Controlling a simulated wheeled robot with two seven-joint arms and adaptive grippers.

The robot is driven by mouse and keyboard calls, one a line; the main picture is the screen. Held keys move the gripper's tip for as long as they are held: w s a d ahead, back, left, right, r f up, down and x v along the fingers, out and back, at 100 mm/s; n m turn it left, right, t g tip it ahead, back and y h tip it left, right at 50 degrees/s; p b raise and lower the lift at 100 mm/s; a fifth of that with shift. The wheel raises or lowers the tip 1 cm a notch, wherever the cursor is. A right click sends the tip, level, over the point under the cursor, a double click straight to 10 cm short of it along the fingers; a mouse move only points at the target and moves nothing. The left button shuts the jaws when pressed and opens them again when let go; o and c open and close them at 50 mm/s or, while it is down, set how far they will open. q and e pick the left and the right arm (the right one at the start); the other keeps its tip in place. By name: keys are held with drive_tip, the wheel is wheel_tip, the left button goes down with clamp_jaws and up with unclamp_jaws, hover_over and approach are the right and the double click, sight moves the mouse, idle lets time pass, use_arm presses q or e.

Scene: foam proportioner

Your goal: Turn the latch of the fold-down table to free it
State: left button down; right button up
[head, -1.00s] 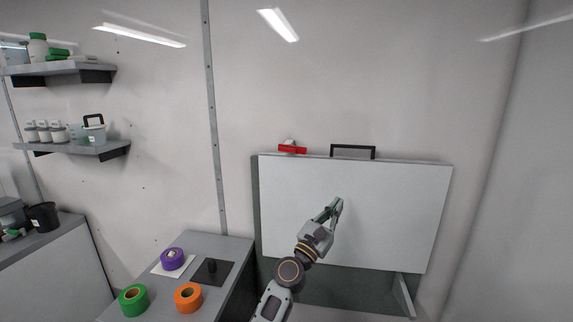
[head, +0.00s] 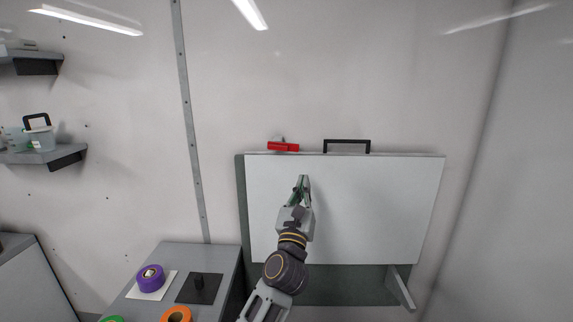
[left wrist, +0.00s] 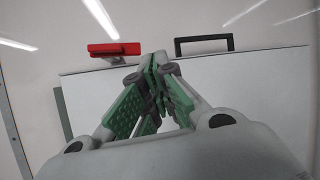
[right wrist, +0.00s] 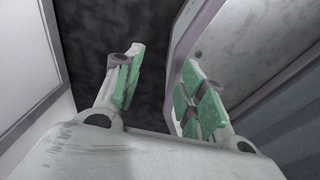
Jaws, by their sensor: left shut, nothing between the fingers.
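The red latch (head: 283,147) lies roughly level above the top left edge of the folded-up white table panel (head: 385,210). It also shows in the left wrist view (left wrist: 114,49), up and to the left of my fingers. A black handle (head: 346,141) stands at the panel's top edge. My left gripper (head: 302,180) is shut and empty in front of the panel, below the latch and a little to its right, apart from it. My right gripper (right wrist: 158,82) is open and empty in the right wrist view, away from the latch; the head view does not show it.
A grey counter (head: 225,262) at the lower left holds a purple tape roll (head: 150,278), an orange roll (head: 176,315) and a black plate with a peg (head: 199,287). Shelves (head: 62,158) hang on the left wall. The wall around the latch is clear.

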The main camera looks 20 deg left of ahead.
use_arm(q)
drive_tip(key=w+a+f+g+y, duration=0.1)
drive_tip(key=a+f+g+y, duration=0.2)
drive_tip(key=a+f, duration=0.1)
drive_tip(key=p, duration=0.1)
approach(291, 158)
drive_tip(key=shift+w+f, duration=1.3)
drive_tip(key=shift+f, duration=0.15)
drive_tip(key=w, duration=0.1)
drive_tip(key=w+a, duration=0.1)
drive_tip(key=w, duration=0.1)
drive_tip(key=shift+a+r+m+y, duration=0.15)
drive_tip(key=shift+r+m+y, duration=0.15)
drive_tip(key=shift+r+y, duration=0.1)
wheel_tip(291, 158, up, 2)
drive_tip(key=shift+w+p, duration=0.15)
drive_tip(key=shift+p, duration=0.45)
drive_tip(key=shift+r, duration=0.95)
use_arm(e)
drive_tip(key=shift+y, duration=0.3)
drive_tip(key=a+r, duration=0.1)
drive_tip(key=a, duration=0.2)
drive_tip(key=a+r, duration=0.1)
drive_tip(key=shift+w+a+r, duration=0.15)
drive_tip(key=shift+a+r, duration=0.15)
drive_tip(key=shift+r, duration=0.05)
